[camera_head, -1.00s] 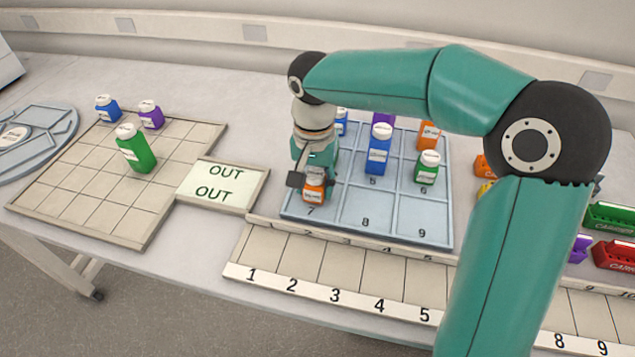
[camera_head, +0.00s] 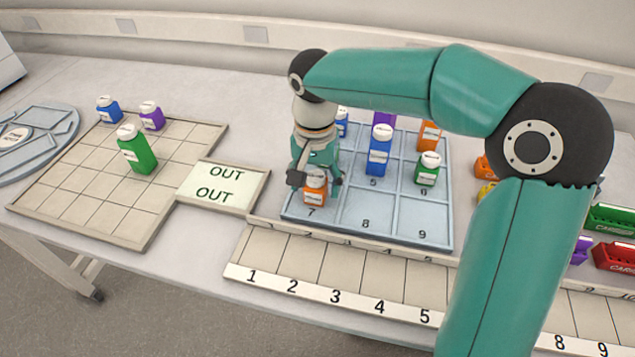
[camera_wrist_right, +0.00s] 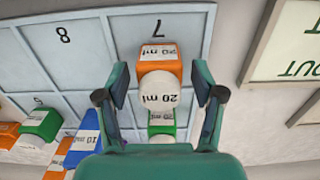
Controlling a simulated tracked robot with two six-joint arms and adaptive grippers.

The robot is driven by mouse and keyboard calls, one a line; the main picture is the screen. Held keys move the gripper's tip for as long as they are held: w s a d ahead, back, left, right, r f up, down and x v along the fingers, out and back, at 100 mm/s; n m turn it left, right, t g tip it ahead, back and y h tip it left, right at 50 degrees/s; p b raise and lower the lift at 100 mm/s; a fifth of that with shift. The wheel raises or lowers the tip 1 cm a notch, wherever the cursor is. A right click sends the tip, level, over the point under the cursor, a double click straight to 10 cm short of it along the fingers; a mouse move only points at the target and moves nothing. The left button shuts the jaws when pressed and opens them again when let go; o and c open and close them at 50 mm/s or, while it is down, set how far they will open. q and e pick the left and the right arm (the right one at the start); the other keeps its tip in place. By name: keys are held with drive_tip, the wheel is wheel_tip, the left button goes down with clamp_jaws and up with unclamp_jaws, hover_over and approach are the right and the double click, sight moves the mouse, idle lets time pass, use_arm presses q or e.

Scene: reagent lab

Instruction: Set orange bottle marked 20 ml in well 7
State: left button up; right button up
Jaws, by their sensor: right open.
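The orange bottle marked 20 ml (camera_head: 315,190) stands upright in well 7 of the blue-grey well tray (camera_head: 366,224). In the right wrist view the orange bottle (camera_wrist_right: 159,68) shows its white cap and 20 ml label, with the number 7 beyond it. My right gripper (camera_head: 315,181) is at the bottle, with its fingers apart on either side. In the right wrist view the right gripper (camera_wrist_right: 159,92) shows gaps between both fingers and the bottle. My left gripper is not in view.
A blue bottle (camera_head: 379,152) stands by number 5 and a green bottle (camera_head: 428,170) by number 6. An OUT plate (camera_head: 254,201) lies left of the tray. A numbered rack (camera_head: 330,267) runs along the front. Wells 8 and 9 are empty.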

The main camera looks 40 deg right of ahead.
sight(316, 176)
wheel_tip(316, 176, up, 11)
drive_tip(key=shift+r+p, duration=0.15)
drive_tip(key=shift+p, duration=0.6)
